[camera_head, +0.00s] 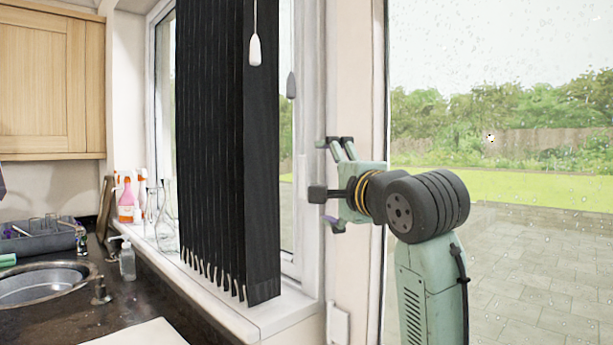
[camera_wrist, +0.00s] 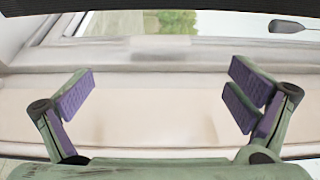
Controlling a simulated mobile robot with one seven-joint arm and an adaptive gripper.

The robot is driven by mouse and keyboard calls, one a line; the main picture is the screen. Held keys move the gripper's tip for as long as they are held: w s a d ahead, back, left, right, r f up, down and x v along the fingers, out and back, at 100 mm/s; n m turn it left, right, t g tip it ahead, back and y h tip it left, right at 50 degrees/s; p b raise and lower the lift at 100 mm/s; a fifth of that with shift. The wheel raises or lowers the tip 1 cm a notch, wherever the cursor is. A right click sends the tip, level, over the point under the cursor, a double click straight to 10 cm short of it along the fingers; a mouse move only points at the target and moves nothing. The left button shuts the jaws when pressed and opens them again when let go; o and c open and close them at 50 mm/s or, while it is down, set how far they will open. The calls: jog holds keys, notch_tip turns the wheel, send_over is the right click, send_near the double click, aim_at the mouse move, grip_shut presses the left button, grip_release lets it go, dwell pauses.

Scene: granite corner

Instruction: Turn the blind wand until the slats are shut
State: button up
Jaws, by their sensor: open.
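The blind's black slats (camera_head: 225,150) hang as a tight bunch of vertical strips in front of the window, most seen nearly edge-on. A white, tapered handle (camera_head: 255,50) hangs on a thin cord in front of the upper right of the slats; I cannot tell if it is the wand's end. My gripper (camera_head: 330,185) is beside the window frame, right of the slats and lower than the handle, apart from both. In the wrist view my gripper (camera_wrist: 160,98) is open, with nothing between its purple pads.
A pale window sill (camera_head: 285,315) runs under the slats, with spray bottles (camera_head: 130,200) and glass vessels (camera_head: 165,215) farther left. A soap bottle (camera_head: 127,260) and a sink (camera_head: 40,285) are on the dark counter. A large glass pane (camera_head: 530,190) is on the right.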

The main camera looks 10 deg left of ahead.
aim_at(304, 178)
jog(key=p+x, duration=0.3)
jog(key=x, duration=0.5)
jog(key=shift+w+a+r, duration=0.1)
jog(key=shift+w+a, duration=0.15)
jog(key=shift+w, duration=0.1)
jog(key=shift+w+a, duration=0.35)
jog(key=shift+w, duration=0.2)
jog(key=shift+c, duration=0.4)
jog(key=c, duration=1.1)
